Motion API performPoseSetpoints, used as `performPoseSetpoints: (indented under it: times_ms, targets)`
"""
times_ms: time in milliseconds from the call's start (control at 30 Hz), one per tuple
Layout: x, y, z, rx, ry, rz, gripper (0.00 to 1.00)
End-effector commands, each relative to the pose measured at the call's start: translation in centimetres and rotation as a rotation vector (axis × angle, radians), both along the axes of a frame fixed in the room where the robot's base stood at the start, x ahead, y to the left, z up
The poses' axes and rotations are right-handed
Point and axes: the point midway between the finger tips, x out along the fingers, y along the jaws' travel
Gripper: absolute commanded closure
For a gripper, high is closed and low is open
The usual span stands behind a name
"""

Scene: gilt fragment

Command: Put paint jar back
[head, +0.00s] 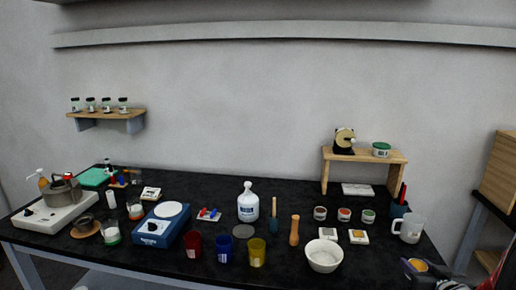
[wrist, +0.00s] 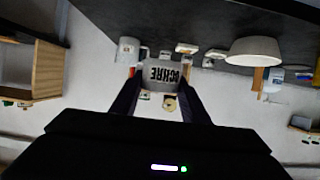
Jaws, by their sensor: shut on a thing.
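My gripper (wrist: 160,88) is shut on a paint jar (wrist: 160,74) with OCHRE on its label, upside down in the wrist view. In the head view the held jar (head: 419,265) shows an ochre-orange top at the lower right, by the table's front right corner.
A white bowl (head: 324,256) is at the front edge. A wooden riser (head: 364,155) stands behind the jars. A wooden cabinet (head: 497,175) is at the right.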

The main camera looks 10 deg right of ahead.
Motion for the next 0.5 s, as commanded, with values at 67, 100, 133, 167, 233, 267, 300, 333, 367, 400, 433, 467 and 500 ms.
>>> performPoseSetpoints:
  times_ms: [67, 100, 133, 167, 233, 267, 300, 333, 367, 400, 433, 467, 500]
  targets:
    - [0.6, 0.2, 0.1, 0.001, -0.001, -0.013, 0.85]
    - [1.0, 0.4, 0.1, 0.001, -0.001, -0.019, 0.85]
    - [1.3, 0.6, 0.1, 0.0, -0.001, -0.024, 0.85]
    - [1.7, 0.8, 0.1, 0.001, 0.0, -0.03, 0.85]
    - [2.6, 1.5, 0.1, 0.001, -0.002, -0.038, 0.85]
    - [3.0, 1.9, 0.1, 0.001, -0.001, -0.039, 0.85]
    - [3.5, 2.4, 0.0, 0.002, -0.001, -0.043, 0.85]
    - [4.0, 2.8, 0.0, 0.001, -0.001, -0.044, 0.85]
    - [4.4, 3.3, -0.1, 0.001, -0.001, -0.044, 0.85]
    - [4.9, 3.9, -0.1, 0.001, -0.001, -0.045, 0.85]
    - [5.3, 4.4, -0.2, 0.001, -0.001, -0.044, 0.85]
    - [5.7, 4.9, -0.3, 0.001, 0.001, -0.043, 0.85]
    - [6.2, 5.6, -0.3, 0.001, 0.0, -0.042, 0.85]
